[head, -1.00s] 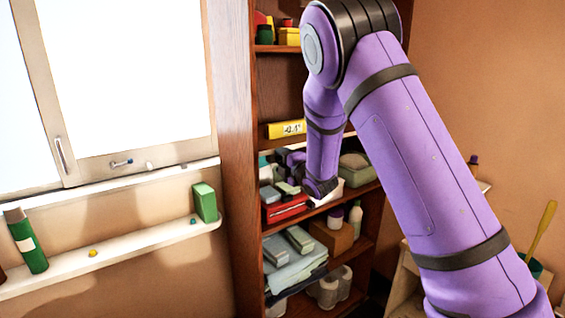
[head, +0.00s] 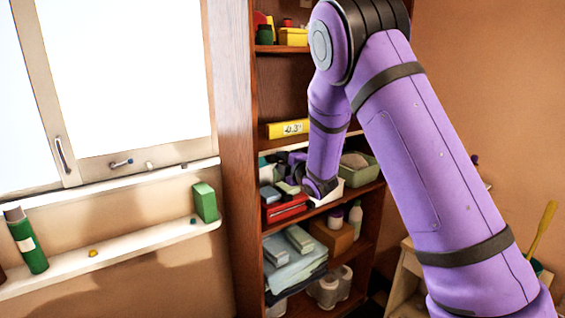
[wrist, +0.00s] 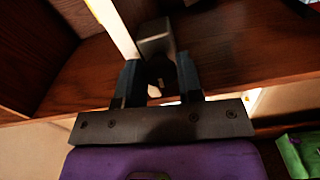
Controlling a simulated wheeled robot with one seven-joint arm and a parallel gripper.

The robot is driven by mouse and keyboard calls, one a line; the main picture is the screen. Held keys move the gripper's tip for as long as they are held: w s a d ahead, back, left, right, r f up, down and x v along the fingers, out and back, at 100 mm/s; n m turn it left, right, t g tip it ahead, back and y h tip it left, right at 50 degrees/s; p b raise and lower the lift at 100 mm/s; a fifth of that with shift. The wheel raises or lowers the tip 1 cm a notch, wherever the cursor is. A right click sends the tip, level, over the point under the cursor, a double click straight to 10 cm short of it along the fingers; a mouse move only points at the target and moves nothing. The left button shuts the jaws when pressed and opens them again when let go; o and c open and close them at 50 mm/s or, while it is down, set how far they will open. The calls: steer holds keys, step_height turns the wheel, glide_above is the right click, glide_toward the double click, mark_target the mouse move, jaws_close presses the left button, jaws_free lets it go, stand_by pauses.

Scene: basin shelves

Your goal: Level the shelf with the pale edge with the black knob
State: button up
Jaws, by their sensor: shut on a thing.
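The shelf with the pale edge (head: 270,151) is in the tall wooden bookcase, partly behind my arm. A yellow level box (head: 290,129) sits on it; its small display seems to read about -0.3°. In the wrist view, a pale strip (wrist: 118,28), likely that edge, runs up beside a grey block (wrist: 153,36). The black knob (wrist: 160,70) is below the block, between the two dark fingers of my gripper (wrist: 158,76). My gripper is shut on the knob. In the head view the knob cannot be made out.
The shelf below holds a red box (head: 287,208), a white container and a green bin (head: 360,170) close to my wrist. The bookcase's left side panel (head: 232,150) stands close by. A window ledge (head: 120,243) with a green box (head: 205,202) is at left.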

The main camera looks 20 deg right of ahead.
steer(key=m, duration=0.4)
steer(key=shift+d, duration=0.1)
steer(key=m, duration=0.8)
steer(key=shift+r+m, duration=0.1)
steer(key=shift+m, duration=0.2)
steer(key=m, duration=0.4)
steer(key=shift+m, duration=0.3)
stand_by(0.7)
steer(key=o, duration=0.9)
steer(key=shift+s, duration=0.1)
steer(key=v, duration=1)
steer(key=shift+s, duration=0.3)
